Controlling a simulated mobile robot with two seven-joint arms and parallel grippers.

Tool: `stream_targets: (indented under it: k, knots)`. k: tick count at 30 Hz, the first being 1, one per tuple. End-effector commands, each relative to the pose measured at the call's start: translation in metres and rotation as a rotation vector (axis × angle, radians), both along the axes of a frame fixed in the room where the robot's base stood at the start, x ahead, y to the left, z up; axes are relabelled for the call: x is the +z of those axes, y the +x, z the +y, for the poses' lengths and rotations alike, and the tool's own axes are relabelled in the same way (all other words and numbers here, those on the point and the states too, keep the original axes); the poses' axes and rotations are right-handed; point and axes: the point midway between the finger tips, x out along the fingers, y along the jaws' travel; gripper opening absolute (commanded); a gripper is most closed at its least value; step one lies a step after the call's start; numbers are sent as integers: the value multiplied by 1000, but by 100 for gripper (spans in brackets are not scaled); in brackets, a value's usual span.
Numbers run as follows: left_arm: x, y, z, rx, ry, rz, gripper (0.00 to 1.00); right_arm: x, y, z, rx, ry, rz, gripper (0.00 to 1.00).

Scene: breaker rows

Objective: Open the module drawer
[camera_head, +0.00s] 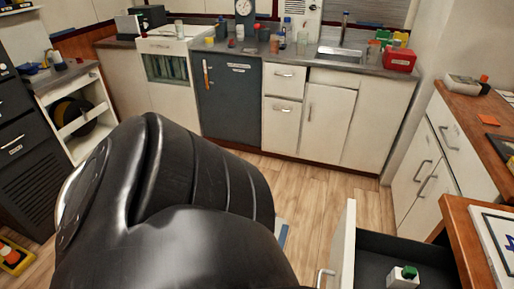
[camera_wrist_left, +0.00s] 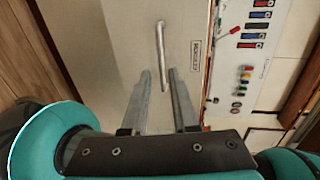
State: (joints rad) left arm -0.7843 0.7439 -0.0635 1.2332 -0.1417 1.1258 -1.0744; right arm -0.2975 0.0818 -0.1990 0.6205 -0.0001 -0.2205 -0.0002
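In the left wrist view a pale panel (camera_wrist_left: 115,50) fills the middle, with a slim metal bar handle (camera_wrist_left: 160,50) and a small dark-lettered label (camera_wrist_left: 195,52) that I cannot read. My left gripper (camera_wrist_left: 159,76) is open, its two grey fingers pointing at the panel. The handle's lower end shows between the fingertips; I cannot tell whether they touch it. In the head view a drawer (camera_head: 345,245) at the lower right stands open, with a pale front, a dark inside and a white block with a green top (camera_head: 403,278) in it. My right gripper is not in view.
My large black arm covers the lower left middle of the head view. A cabinet row with a counter and sink (camera_head: 340,54) runs along the back. A wooden worktop (camera_head: 475,110) stands at the right. Wooden floor (camera_head: 310,190) lies clear between. A breaker panel (camera_wrist_left: 245,60) is right in the wrist view.

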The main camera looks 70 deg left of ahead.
Motion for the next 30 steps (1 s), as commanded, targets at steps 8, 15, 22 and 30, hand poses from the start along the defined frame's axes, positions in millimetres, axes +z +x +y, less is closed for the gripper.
stream_targets:
  k: [8, 15, 22, 30]
  knots:
    - [6, -23, 18, 0, 1, 1, 27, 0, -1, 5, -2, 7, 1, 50]
    - [6, -25, 19, 0, 1, 1, 27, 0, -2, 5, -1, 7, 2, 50]
    - [6, -24, 19, 0, 1, 1, 27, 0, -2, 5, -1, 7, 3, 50]
    - [-3, -23, 21, 39, -7, 35, 27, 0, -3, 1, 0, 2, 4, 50]
